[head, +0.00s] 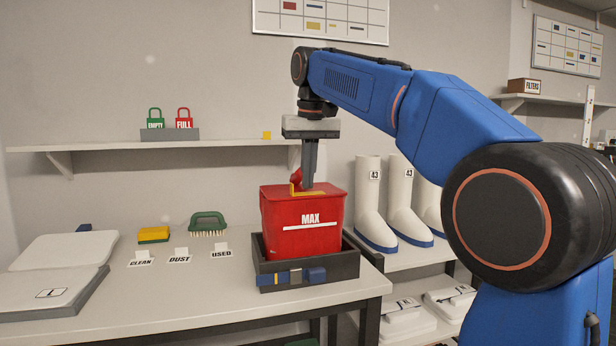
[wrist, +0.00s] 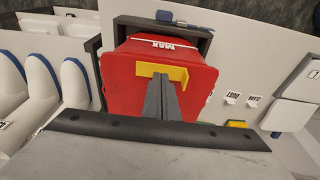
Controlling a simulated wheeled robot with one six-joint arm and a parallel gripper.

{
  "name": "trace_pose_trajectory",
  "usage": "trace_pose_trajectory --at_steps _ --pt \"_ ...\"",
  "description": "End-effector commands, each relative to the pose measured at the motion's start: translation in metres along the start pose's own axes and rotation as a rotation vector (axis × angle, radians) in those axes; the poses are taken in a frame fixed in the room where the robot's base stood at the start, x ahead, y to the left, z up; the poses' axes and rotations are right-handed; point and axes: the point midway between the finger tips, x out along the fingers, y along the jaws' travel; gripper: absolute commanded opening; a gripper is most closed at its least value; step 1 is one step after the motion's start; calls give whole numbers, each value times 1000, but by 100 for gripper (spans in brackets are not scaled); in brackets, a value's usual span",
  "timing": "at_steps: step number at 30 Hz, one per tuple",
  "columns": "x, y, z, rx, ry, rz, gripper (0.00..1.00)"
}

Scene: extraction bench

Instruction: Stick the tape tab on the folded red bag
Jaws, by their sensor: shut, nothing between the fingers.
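The red bag (head: 302,232), marked MAX, stands in a dark open tray (head: 349,264) on the bench. In the wrist view the bag (wrist: 122,82) fills the middle. A yellow tape tab (head: 296,191) lies on top of the bag; part of it stands up in the wrist view (wrist: 178,73). My gripper (head: 308,185) points straight down over the bag's top, with its fingers shut and nothing between them. In the wrist view the fingertips (wrist: 160,80) are right at the tab. Whether they touch it I cannot tell. A red fold (head: 296,179) rises beside the fingers.
Left on the bench are a yellow sponge (head: 153,235), a green brush (head: 208,223), small label cards and pale flat cases (head: 65,251). White boots (head: 370,200) stand right of the tray. A wall shelf (head: 90,148) holds red and green padlock shapes.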

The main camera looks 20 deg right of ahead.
Motion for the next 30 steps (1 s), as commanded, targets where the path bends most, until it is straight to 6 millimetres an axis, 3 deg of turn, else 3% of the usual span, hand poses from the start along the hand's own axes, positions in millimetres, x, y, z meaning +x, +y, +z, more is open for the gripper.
trace_pose_trajectory --at_steps 30 --pt "9 0 2 0 -1 0 0"
